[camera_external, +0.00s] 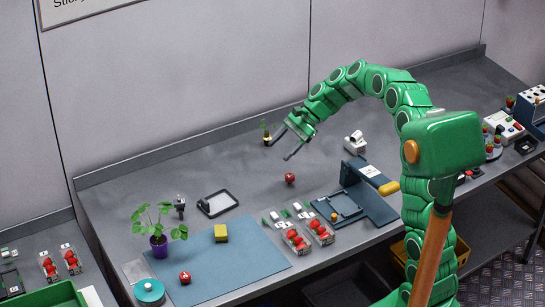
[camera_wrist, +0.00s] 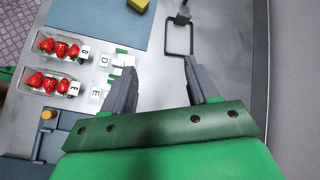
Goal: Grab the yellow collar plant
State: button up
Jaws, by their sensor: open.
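The small plant with a yellow collar (camera_external: 266,136) stands upright on the grey bench near the back wall, in the external view. It has a few green leaves above a pale yellow band. My gripper (camera_external: 279,150) is open above the bench, and its fingers reach toward the plant from the right. One fingertip appears close to the plant's pot; I cannot tell whether they touch. In the wrist view my open gripper (camera_wrist: 160,66) has nothing between its fingers, and the plant does not show there.
A leafy plant in a purple pot (camera_external: 158,246) stands on a blue mat (camera_external: 247,263) with a yellow block (camera_external: 221,233). A black frame (camera_external: 217,203), a red berry (camera_external: 290,178), strawberry packs (camera_external: 297,241) and a blue scale-like stand (camera_external: 370,205) are nearer the front.

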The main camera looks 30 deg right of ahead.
jog(key=w+d+f+m+t+y, duration=0.1)
jog(key=w+d+f+m, duration=0.25)
jog(key=w, duration=0.45)
jog(key=w+d+f+m+t+y, duration=0.15)
jog(key=w+f, duration=0.25)
jog(key=w, duration=0.4)
jog(key=m+t, duration=0.4)
jog(key=m, duration=0.2)
send_near(265, 138)
jog(key=x, duration=0.3)
jog(key=shift+w+g, duration=0.15)
jog(key=shift+g, duration=0.1)
jog(key=shift+x, duration=3.9)
jog(key=c, duration=1)
